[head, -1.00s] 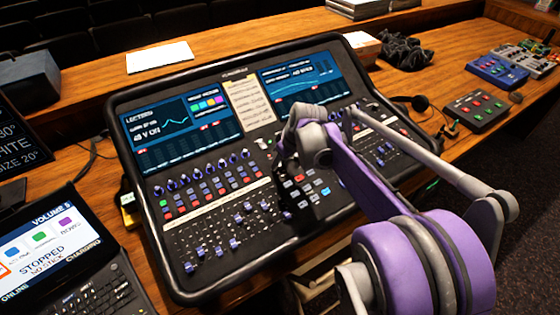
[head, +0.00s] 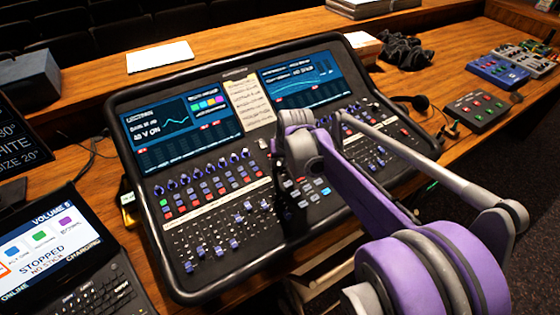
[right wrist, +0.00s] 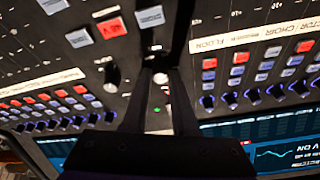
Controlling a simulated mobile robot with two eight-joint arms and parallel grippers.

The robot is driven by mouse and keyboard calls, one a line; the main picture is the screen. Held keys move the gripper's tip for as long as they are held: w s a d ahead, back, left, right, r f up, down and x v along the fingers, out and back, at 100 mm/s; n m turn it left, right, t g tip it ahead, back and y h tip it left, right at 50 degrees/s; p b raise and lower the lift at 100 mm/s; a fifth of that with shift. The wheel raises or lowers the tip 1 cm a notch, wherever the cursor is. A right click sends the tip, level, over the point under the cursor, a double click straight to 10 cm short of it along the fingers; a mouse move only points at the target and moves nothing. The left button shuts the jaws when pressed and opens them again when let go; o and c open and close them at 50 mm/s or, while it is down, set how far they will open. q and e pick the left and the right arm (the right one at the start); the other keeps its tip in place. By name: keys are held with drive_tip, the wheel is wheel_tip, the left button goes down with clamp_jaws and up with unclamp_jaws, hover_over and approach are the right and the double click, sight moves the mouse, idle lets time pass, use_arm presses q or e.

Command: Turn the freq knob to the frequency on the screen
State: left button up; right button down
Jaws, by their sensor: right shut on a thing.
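The mixing desk (head: 160,262) fills the middle of the head view, with a left screen (head: 180,118) and a right screen (head: 302,80). Their small text is too blurred to read a frequency. My right gripper (head: 279,165) reaches down onto the desk's centre section, above the large red and white buttons. In the right wrist view its dark fingers (right wrist: 160,66) are shut on a small knob, apparently the freq knob (right wrist: 160,78). The fingers hide most of it, and no label or pointer is legible. My left gripper is out of view.
Rows of purple knobs and faders lie on both sides of the gripper. A laptop-like device (head: 60,250) stands at the lower left. A white paper (head: 160,55) lies behind the desk. A small button box (head: 477,111) is at the right.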

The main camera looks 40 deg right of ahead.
drive_tip(key=m+h, duration=0.1)
drive_tip(key=m, duration=0.3)
drive_tip(key=shift+a+m+g, duration=0.1)
drive_tip(key=shift+m+g, duration=0.2)
drive_tip(key=shift+m+g+h, duration=0.4)
drive_tip(key=shift+m+g, duration=0.1)
drive_tip(key=shift+m, duration=1.5)
drive_tip(key=c, duration=0.7)
unclamp_jaws()
drive_tip(key=shift+r, duration=0.1)
drive_tip(key=v, duration=1)
drive_tip(key=shift+a+r+p, duration=0.2)
drive_tip(key=shift+r+p, duration=0.1)
drive_tip(key=shift+p, duration=0.1)
